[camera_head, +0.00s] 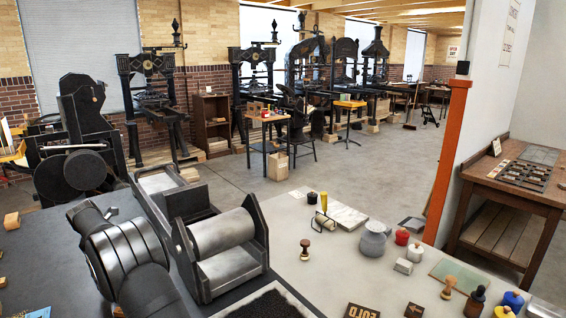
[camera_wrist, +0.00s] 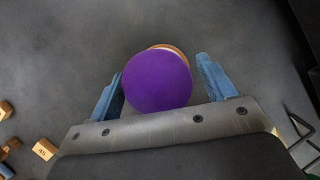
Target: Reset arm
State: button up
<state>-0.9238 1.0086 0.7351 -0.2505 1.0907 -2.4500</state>
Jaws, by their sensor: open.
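In the wrist view my gripper (camera_wrist: 160,66) is open, with one blue finger on each side. A round purple disc (camera_wrist: 158,82) shows between the fingers. A wooden rim (camera_wrist: 176,48) shows past its far edge. I cannot tell how far below the fingertips the disc lies. In the head view my arm is at the lower left; the gripper and the purple disc are out of sight there.
A press with a roller (camera_head: 222,232) stands close beside my arm. Stamps, a grey jug (camera_head: 374,239) and lidded pots (camera_head: 402,237) stand on the light table at right. Small wooden blocks (camera_wrist: 45,149) lie at lower left in the wrist view. A wire frame (camera_wrist: 302,140) is at right.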

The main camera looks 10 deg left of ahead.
jog(key=shift+r, duration=1.9)
